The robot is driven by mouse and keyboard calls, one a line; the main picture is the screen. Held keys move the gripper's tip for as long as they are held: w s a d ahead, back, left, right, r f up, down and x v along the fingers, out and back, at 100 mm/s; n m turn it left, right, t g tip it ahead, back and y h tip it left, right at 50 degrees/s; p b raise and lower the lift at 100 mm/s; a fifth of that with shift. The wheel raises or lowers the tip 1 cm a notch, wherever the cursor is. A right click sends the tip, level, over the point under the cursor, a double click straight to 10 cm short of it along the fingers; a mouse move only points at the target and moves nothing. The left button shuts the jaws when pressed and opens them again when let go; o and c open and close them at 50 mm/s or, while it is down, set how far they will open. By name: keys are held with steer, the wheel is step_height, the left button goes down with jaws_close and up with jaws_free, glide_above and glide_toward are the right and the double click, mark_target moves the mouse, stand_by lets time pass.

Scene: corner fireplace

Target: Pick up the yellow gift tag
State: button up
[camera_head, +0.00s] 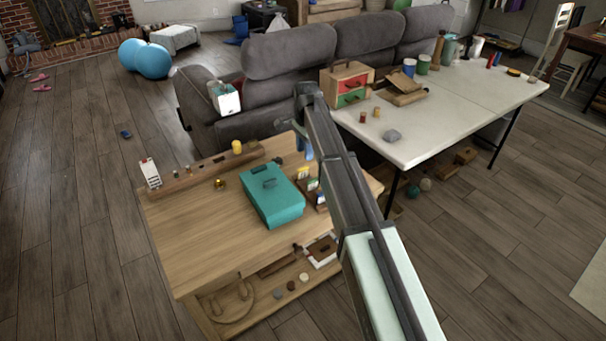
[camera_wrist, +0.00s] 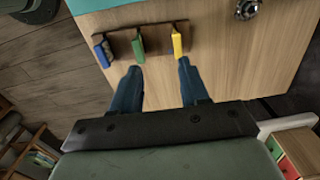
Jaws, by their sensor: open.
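A small yellow tag (camera_wrist: 177,43) stands at the right end of a brown wooden holder (camera_wrist: 157,38) in the wrist view. A green tag (camera_wrist: 138,46) and a blue tag (camera_wrist: 103,50) stand in the same holder to its left. My gripper (camera_wrist: 160,80) is open and empty. Its two blue fingers point toward the holder, the right fingertip just below the yellow tag and apart from it. In the head view my gripper (camera_head: 307,152) is above the wooden table's back right side, partly hidden by my arm.
A teal box (camera_head: 272,202) sits on the wooden table (camera_head: 190,240), left of the holder. A yellow cylinder (camera_head: 237,147) and a wooden rail (camera_head: 200,178) lie along the back. The white table (camera_head: 450,115) and grey sofa (camera_head: 295,50) stand behind. The table's front left is clear.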

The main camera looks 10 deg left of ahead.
mark_target(303, 168)
steer(key=w+f, duration=0.1)
steer(key=f, duration=0.3)
steer(key=w+f, duration=0.1)
steer(key=f, duration=0.3)
steer(key=w+a+f, duration=0.1)
steer(key=f, duration=0.3)
steer(key=shift+a+f, duration=0.1)
stand_by(0.4)
steer(key=shift+c, duration=0.4)
jaws_close()
